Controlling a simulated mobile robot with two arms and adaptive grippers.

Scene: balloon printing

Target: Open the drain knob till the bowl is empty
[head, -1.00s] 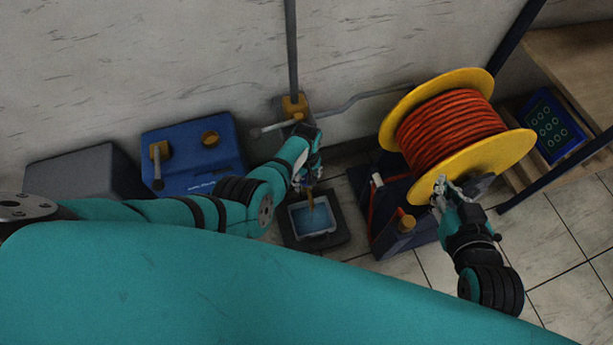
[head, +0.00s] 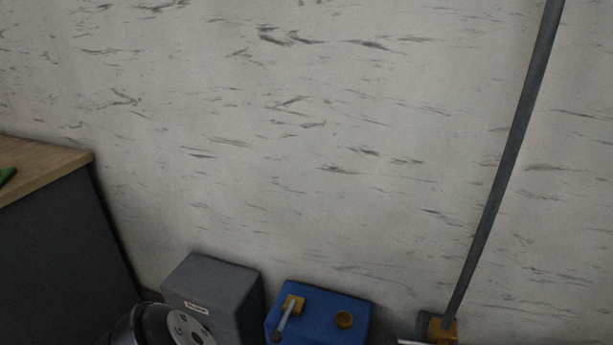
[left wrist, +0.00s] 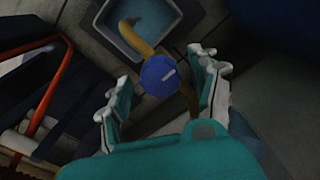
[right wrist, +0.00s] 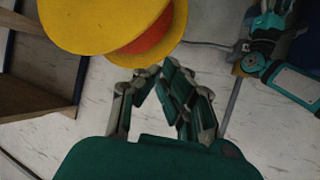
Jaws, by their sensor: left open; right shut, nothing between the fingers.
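In the left wrist view, the round blue drain knob (left wrist: 158,75) with a pale mark on its face sits between the fingers of my left gripper (left wrist: 160,76). The jaws are open on either side of it; firm contact cannot be told. A curved brass pipe (left wrist: 135,36) runs from the knob over the square grey-rimmed bowl (left wrist: 118,48), which shows blue liquid inside. The bowl is cut off by the top edge. In the right wrist view, my right gripper (right wrist: 152,72) is shut and empty, close to the yellow reel (right wrist: 100,25). Neither gripper shows in the head view.
The head view shows the wall, a grey box (head: 215,295), a blue box (head: 318,315) with a lever and brass cap, a vertical pipe (head: 505,165) and a dark cabinet (head: 60,235) at left.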

